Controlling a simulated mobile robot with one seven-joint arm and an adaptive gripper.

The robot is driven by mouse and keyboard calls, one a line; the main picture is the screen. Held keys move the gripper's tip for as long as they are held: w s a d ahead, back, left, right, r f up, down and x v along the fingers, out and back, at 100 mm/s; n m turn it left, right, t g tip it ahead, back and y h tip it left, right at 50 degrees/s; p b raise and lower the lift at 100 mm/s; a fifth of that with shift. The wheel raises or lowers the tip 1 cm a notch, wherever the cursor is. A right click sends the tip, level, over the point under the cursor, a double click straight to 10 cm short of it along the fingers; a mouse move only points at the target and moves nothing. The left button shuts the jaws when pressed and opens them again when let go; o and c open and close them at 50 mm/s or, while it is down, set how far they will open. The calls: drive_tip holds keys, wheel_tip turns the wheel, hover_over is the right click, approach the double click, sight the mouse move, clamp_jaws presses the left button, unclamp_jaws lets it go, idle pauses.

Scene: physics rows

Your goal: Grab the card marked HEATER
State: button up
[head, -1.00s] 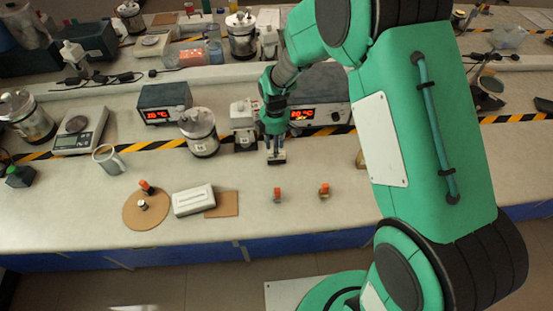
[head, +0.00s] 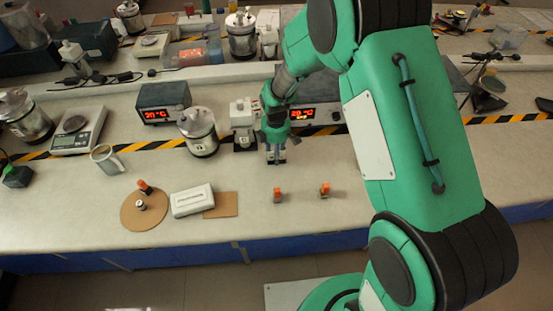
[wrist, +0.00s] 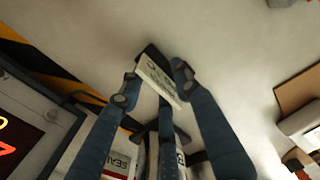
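A small white card (wrist: 160,80) on a dark base stands between my fingertips in the wrist view. Its printed word is slanted and too blurred to read surely. In the head view my gripper (head: 276,158) is low over the bench, in front of the heater box with the red display (head: 303,115), and mostly hides the card.
A white device (head: 243,115) and a metal canister (head: 199,132) stand just left of my gripper. Two small orange-topped items (head: 277,195) (head: 325,190) lie in front.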

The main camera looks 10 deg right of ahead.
idle(0.3)
clamp_jaws()
idle(0.3)
drive_tip(key=shift+r+p, duration=1.1)
drive_tip(key=shift+r, duration=3.9)
